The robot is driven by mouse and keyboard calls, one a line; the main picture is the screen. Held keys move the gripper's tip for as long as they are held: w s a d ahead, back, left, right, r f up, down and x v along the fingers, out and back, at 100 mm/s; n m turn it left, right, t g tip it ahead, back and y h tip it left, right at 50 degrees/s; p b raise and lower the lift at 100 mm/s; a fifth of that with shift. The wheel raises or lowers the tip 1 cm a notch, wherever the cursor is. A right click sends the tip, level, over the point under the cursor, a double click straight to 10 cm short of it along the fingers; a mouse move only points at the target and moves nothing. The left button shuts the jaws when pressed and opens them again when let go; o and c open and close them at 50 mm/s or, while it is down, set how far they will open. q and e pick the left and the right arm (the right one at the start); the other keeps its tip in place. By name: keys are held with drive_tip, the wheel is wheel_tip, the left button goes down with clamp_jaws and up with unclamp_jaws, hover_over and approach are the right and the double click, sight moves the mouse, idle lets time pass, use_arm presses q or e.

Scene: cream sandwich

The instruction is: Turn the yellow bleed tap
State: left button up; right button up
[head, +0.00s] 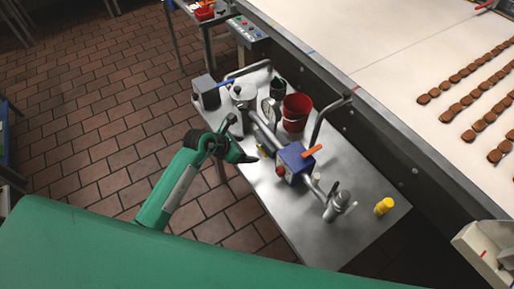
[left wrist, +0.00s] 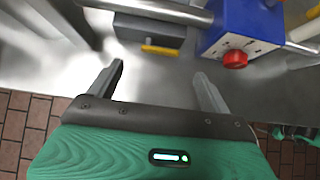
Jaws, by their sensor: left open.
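The yellow bleed tap shows in the left wrist view as a short yellow bar (left wrist: 161,49) on the side of a grey block below a metal pipe. In the head view a small yellow piece (head: 261,149) shows beside the pipework, close to my gripper. My left gripper (head: 242,140) is open and empty at the near edge of the metal table. In the left wrist view its two fingertips (left wrist: 159,70) point toward the yellow bar, one to each side, with a gap before it. I cannot see contact. My right gripper is not in view.
A blue box (head: 294,160) with an orange lever (head: 311,151) and red knob (left wrist: 235,59) sits right of the tap. A red bucket (head: 296,112) stands behind the pipe. A yellow-capped item (head: 384,206) stands at the table's right. Brick floor (head: 110,120) is clear at left.

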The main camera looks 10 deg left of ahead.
sight(261, 151)
use_arm(q)
drive_tip(key=shift+p+x, duration=0.55)
drive_tip(key=shift+x, duration=2.9)
drive_tip(key=c, duration=1)
